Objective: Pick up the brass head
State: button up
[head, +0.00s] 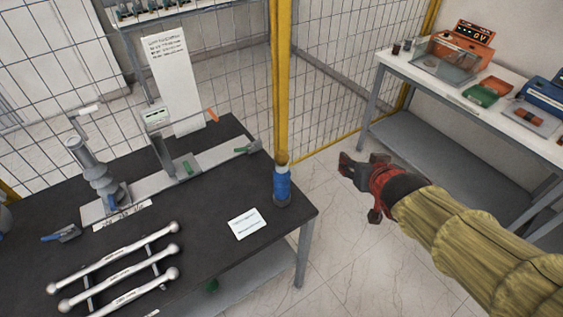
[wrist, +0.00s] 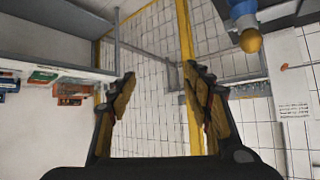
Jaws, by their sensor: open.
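The brass head shows in the wrist view as a rounded brass knob (wrist: 250,40) on the end of a blue body (wrist: 243,13) at the upper right. In the head view its brass top (head: 282,166) sits on the blue upright cylinder (head: 282,185) near the right corner of the black table (head: 225,275). My gripper (head: 362,178) is to the right of the cylinder, beyond the table's edge. In the wrist view its fingers (wrist: 160,78) are spread apart with nothing between them. The brass head lies outside them, to the right.
A yellow post (head: 282,80) and mesh fence rise behind the cylinder. A white card (head: 246,223) lies in front of it. Three white rods (head: 120,268) and a grey stand (head: 100,180) are on the table's left. A white bench (head: 470,105) with instruments stands right. Floor between is clear.

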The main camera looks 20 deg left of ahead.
jog(key=w+a+f+n+y, duration=0.1)
jog(key=w+a+f+y, duration=0.15)
jog(key=a, duration=0.45)
jog(key=n+g+y, duration=0.1)
jog(key=n+y, duration=0.1)
jog(key=y, duration=0.1)
send_near(285, 157)
jog(key=x, duration=0.4)
jog(key=shift+a+f, duration=0.1)
jog(key=shift+f, duration=0.15)
jog(key=b+x, duration=0.2)
jog(key=x, duration=0.5)
jog(key=shift+w+a+b, duration=0.1)
jog(key=shift+a+b, duration=0.05)
jog(key=shift+b, duration=0.25)
jog(key=shift+c, duration=0.5)
jog(key=c, duration=1.1)
jog(key=shift+r, duration=0.1)
grip_shut()
